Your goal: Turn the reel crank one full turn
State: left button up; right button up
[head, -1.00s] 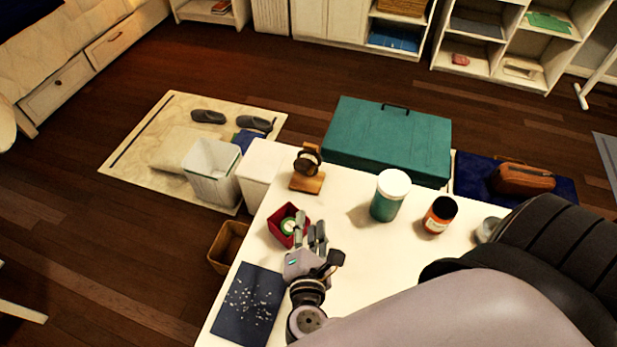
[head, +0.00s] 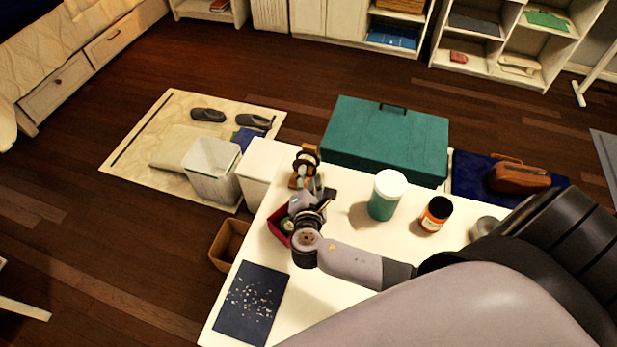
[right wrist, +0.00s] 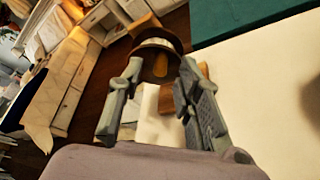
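The reel (head: 307,154) is a dark brown spool on a wooden stand at the far left corner of the white table (head: 345,235). My right gripper (head: 312,187) is just in front of the stand and partly hides it. In the right wrist view the reel (right wrist: 157,43) shows just beyond the two fingertips, roughly between them. The right gripper (right wrist: 161,75) is open there, with nothing visibly held. I cannot make out the crank handle clearly, nor whether a finger touches the reel. My left gripper is not in view.
A red box (head: 279,228) sits beside my right gripper.

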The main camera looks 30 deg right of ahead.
jog(key=shift+c, duration=0.2)
grip_shut()
dwell(0.4)
